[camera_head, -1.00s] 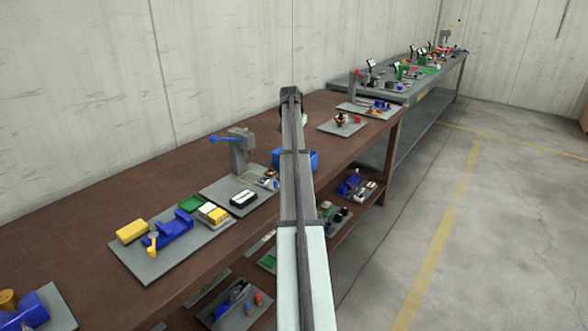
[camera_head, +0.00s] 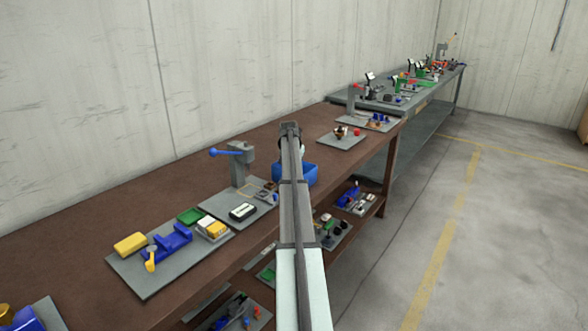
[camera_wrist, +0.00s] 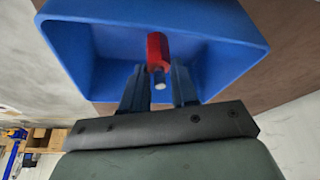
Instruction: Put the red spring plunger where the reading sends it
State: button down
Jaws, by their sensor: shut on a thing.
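The red spring plunger (camera_wrist: 156,50) shows in the wrist view as a red body with a pale metal tip, between the two fingers. My gripper (camera_wrist: 158,88) is shut on it. The plunger and fingertips are over the open mouth of a blue bin (camera_wrist: 85,45); how deep they reach inside I cannot tell. In the head view the blue bin (camera_head: 308,174) stands on the brown bench, right of my arm and partly behind it. My gripper and the plunger are hidden there by my arm. No reading can be made out.
On the brown bench (camera_head: 95,215), a grey fixture with a blue handle (camera_head: 238,165) and a black-and-white device (camera_head: 242,211) stand left of my arm. A blue clamp (camera_head: 168,245) sits on a plate farther left. Another plate (camera_head: 340,142) lies behind the bin.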

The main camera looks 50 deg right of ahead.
jog(key=shift+f, duration=0.65)
jog(key=shift+f, duration=0.15)
jog(key=c, duration=0.9)
grip_release()
jog(key=shift+o, duration=0.2)
jog(key=v, duration=1.2)
jog(key=shift+r, duration=0.2)
